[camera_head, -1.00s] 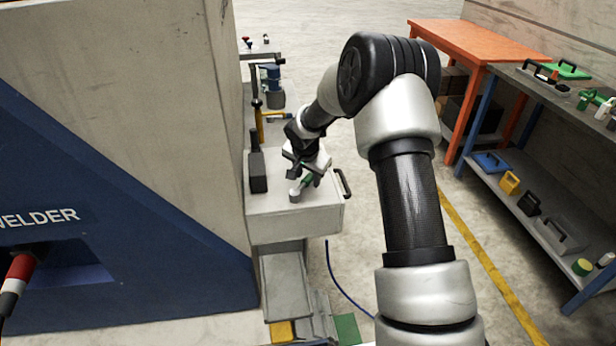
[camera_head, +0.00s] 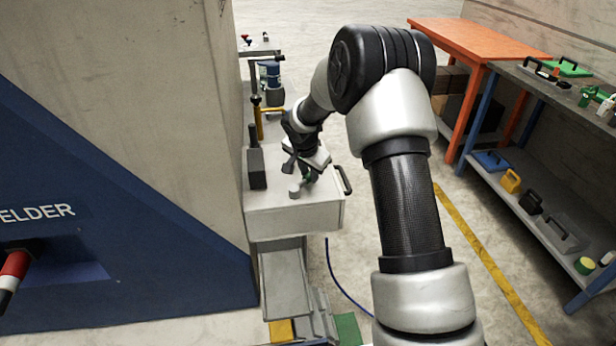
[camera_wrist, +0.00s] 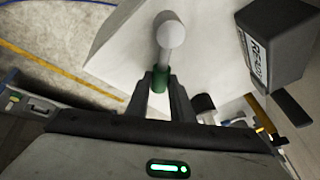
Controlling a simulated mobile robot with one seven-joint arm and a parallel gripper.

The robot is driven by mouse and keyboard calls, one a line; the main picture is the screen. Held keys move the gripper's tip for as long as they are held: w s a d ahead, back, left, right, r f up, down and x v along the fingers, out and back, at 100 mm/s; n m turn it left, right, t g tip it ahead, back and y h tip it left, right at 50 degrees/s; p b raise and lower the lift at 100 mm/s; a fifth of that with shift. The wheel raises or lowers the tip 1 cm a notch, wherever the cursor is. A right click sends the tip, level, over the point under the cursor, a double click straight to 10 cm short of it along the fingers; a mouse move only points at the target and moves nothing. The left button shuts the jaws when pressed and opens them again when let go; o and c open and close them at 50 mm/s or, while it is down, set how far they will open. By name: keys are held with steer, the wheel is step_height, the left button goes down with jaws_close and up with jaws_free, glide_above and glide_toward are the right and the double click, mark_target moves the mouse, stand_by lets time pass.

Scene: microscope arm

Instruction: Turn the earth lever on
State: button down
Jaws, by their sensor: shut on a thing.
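The earth lever shows in the wrist view as a green sleeve (camera_wrist: 160,80) with a pale grey rounded end (camera_wrist: 171,35). In the head view its grey end (camera_head: 295,190) stands over the top of a pale grey box (camera_head: 290,220). My gripper (camera_wrist: 163,88) has its two dark fingers on either side of the green sleeve, shut on it. In the head view my gripper (camera_head: 304,174) is low over the box top and hides most of the lever. I cannot tell from the lever's angle which setting it is at.
A dark upright block (camera_head: 257,168) stands on the box to the left of my gripper; it shows lettering in the wrist view (camera_wrist: 272,45). A black handle (camera_head: 343,180) is at the box's right edge. The blue and grey welder wall (camera_head: 130,200) is close on the left.

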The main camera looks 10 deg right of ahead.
steer(key=b, duration=0.1)
steer(key=m+b, duration=0.1)
steer(key=shift+s+d+f+h+b, duration=0.15)
steer(key=shift+s+f+h+b, duration=0.15)
steer(key=shift+f+b, duration=0.1)
steer(key=m+b, duration=0.1)
steer(key=s+m+b, duration=0.1)
steer(key=m+b, duration=0.1)
steer(key=shift+s+d+r+g+h, duration=0.15)
steer(key=shift+s+d+g+h, duration=0.1)
steer(key=shift+d+g+h, duration=0.15)
steer(key=shift+s+d+r+m+g+h+b, duration=0.1)
steer(key=shift+s+m+g+h+b, duration=0.1)
steer(key=shift+s+m+b, duration=0.3)
steer(key=shift+s+d+r+m+g+h+b, duration=0.1)
steer(key=shift+s+m+g+h+b, duration=0.15)
steer(key=shift+m, duration=0.45)
steer(key=shift+s+m+g+h, duration=0.3)
steer(key=shift+s+m, duration=0.35)
steer(key=shift+m, duration=0.55)
steer(key=shift+s, duration=0.1)
steer(key=c, duration=1.5)
jaws_free()
steer(key=shift+c, duration=0.2)
steer(key=shift+r, duration=0.15)
